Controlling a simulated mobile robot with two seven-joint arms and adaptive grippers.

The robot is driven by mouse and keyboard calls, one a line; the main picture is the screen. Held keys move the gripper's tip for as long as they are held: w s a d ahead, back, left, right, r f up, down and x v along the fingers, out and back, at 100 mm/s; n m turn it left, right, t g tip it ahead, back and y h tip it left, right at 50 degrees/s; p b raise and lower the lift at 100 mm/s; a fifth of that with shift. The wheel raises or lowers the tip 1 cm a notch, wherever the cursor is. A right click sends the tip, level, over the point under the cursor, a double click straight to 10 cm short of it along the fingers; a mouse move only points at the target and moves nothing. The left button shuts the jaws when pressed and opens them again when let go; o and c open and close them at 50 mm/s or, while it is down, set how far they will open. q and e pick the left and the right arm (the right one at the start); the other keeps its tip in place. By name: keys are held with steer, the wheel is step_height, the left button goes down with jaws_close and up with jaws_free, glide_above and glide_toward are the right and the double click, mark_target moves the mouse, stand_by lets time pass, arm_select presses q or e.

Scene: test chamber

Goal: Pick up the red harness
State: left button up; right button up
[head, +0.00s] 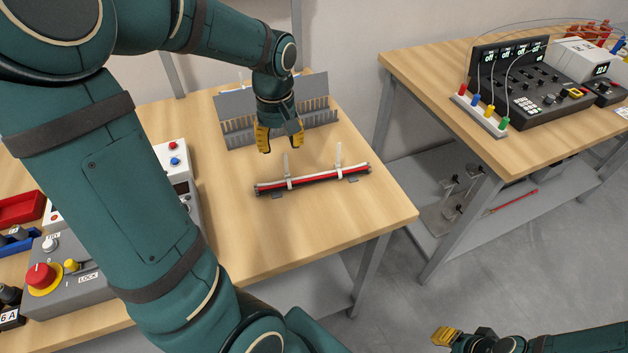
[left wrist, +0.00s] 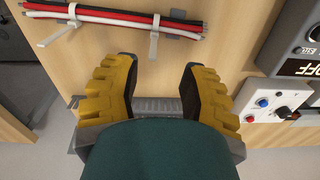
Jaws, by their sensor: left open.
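The red harness (head: 318,181) is a bundle of red, black and white wires lying across the wooden table, held by two white clips with upright tabs. It also shows at the top of the left wrist view (left wrist: 115,17). My left gripper (head: 279,141) is open and empty, pointing down above the table, behind the harness and apart from it. Its yellow fingers (left wrist: 158,85) are spread wide in the left wrist view with bare wood between them. My right gripper (head: 447,337) shows only partly at the bottom edge; its jaw state is unclear.
A grey slotted rack (head: 235,127) stands at the table's back, close behind my left gripper. A control box with a red button (head: 42,275) and a white box (head: 172,156) sit at left. Another table (head: 420,75) with instruments stands at right, across a gap.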

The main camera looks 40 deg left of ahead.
mark_target(286, 165)
arm_select(q)
steer(key=f, duration=0.2)
steer(key=f+b, duration=0.1)
steer(key=f, duration=0.1)
steer(key=f+b, duration=0.1)
steer(key=f, duration=0.2)
steer(key=shift+w+d, duration=0.15)
steer(key=shift+w, duration=0.2)
jaws_close()
